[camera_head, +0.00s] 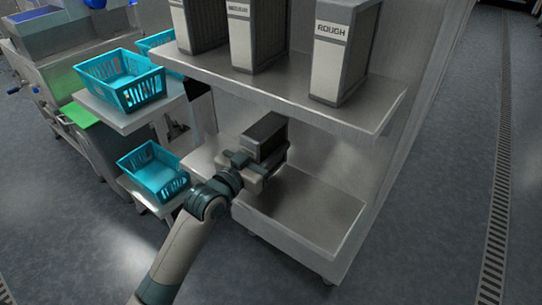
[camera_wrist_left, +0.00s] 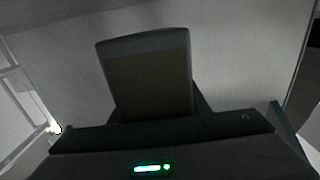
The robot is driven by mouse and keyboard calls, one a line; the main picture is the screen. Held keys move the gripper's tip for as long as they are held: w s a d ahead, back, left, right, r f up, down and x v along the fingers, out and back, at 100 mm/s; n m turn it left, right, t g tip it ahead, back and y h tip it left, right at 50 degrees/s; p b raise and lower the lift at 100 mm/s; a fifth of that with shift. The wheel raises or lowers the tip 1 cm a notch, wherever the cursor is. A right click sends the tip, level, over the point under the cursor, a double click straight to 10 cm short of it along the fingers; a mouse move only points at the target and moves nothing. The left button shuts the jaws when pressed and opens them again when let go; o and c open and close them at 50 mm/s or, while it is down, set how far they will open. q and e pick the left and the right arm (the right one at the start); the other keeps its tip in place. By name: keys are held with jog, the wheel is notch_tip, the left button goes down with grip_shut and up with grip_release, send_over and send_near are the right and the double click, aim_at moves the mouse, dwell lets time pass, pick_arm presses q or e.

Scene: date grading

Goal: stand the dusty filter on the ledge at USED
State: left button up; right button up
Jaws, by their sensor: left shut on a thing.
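The dusty filter is a dark box-shaped cartridge (camera_head: 265,135) standing roughly upright in my left gripper (camera_head: 262,162) in the head view. My left gripper is shut on it, over the lower shelf ledge (camera_head: 310,215). No USED label is readable. My right gripper is not in view.
On the upper shelf (camera_head: 290,92) stand several filters with pale label faces, one marked ROUGH (camera_head: 335,60). Teal baskets (camera_head: 125,80) (camera_head: 153,172) stand on stands at the left. The ledge's right part is bare. The upper shelf overhangs behind the gripper.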

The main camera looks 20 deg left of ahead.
pick_arm(q)
jog(key=shift+f+b, duration=0.3)
jog(key=shift+f, duration=1.6)
jog(key=shift+f, duration=0.1)
jog(key=o, duration=1.2)
jog(key=v, duration=1.2)
